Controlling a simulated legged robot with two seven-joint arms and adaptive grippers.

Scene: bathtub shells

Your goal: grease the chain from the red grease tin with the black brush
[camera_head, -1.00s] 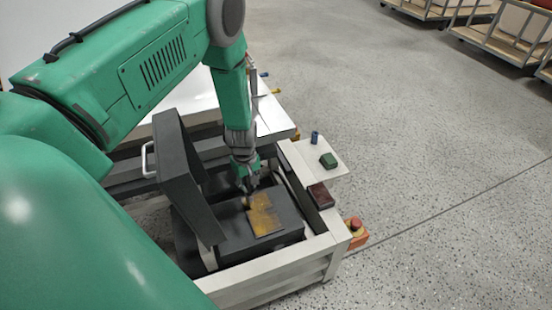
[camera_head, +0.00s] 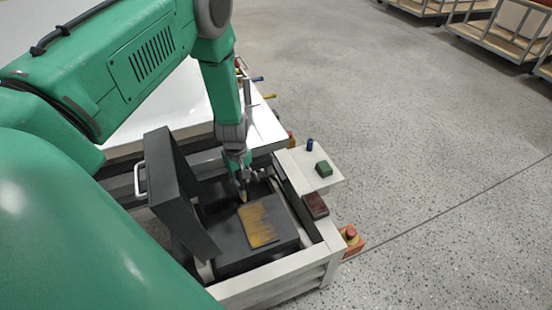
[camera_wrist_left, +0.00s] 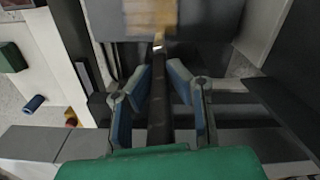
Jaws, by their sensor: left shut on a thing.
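My left gripper (camera_head: 241,178) points down over a dark block and is shut on a thin dark brush. In the left wrist view the brush handle (camera_wrist_left: 159,118) runs between the blue-padded fingers (camera_wrist_left: 160,82). The brush ends in a pale tip close to a yellow-brown streaked patch (camera_wrist_left: 152,14). In the head view this patch (camera_head: 258,226) lies flat on the dark block, just in front of the brush tip; contact cannot be told. A dark red box (camera_head: 315,205), perhaps the grease tin, sits on the white frame to the right. I cannot make out chain links. My right gripper is not in view.
A dark upright panel (camera_head: 176,190) with a pale handle stands left of the block. A small white shelf (camera_head: 330,178) holds a green block (camera_head: 323,168) and a blue cylinder (camera_head: 310,145). A red button (camera_head: 351,233) is at the frame's corner. Open floor lies right.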

